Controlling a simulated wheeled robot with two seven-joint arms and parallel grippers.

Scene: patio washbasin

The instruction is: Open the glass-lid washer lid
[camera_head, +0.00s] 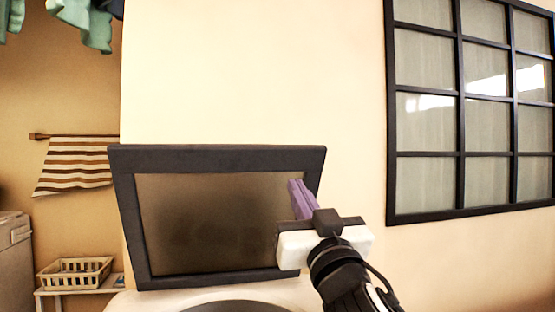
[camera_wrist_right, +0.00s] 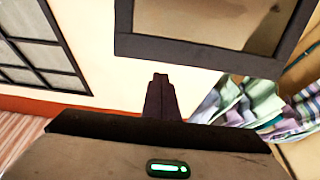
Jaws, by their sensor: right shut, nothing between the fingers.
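The washer's glass lid (camera_head: 134,217) stands raised in the head view, a dark frame around a brownish glass pane, tilted up against the pale wall. Part of the white washer top (camera_head: 150,301) with a dark round opening shows below it. My right gripper (camera_head: 300,198) is in front of the lid's right side, with its purple fingers shut and empty. Its fingers overlap the lid's right edge in the picture; I cannot tell whether they touch it. In the right wrist view the lid's frame (camera_wrist_right: 190,52) is at the upper right, apart from the shut fingers (camera_wrist_right: 160,95). My left gripper is not in view.
A dark-framed window (camera_head: 458,100) fills the upper right. A striped towel (camera_head: 76,163) hangs at the left, above a basket (camera_head: 74,276) on a small shelf. The wall area right of my gripper is clear. Colourful cloths (camera_wrist_right: 255,105) show in the right wrist view.

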